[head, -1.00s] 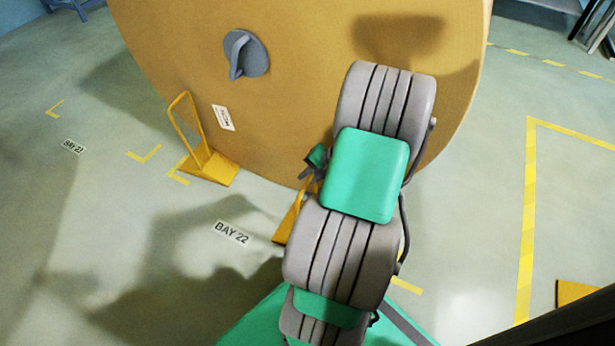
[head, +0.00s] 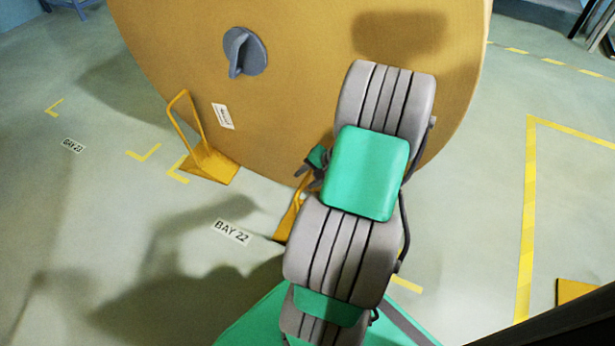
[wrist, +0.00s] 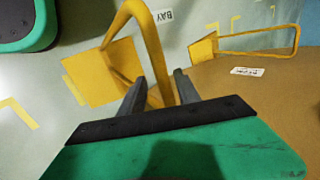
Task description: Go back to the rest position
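My gripper (wrist: 160,88) shows its two dark fingers apart in the wrist view. One leg of a yellow wheel chock's handle (wrist: 153,50) runs between or just beyond the fingers; I see no clear contact. In the head view my gripper (head: 303,172) is small and partly hidden behind my arm, low in front of the kraft roll (head: 290,90). The same chock (head: 289,219) shows there beside the roll's foot, mostly hidden by my arm. My arm is stretched forward and down.
A second yellow chock (head: 209,165) with an upright handle stands at the roll's lower left. A grey core plug (head: 245,52) sticks out of the roll's face. Floor labels and yellow lines mark the bays. Open floor lies left and right.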

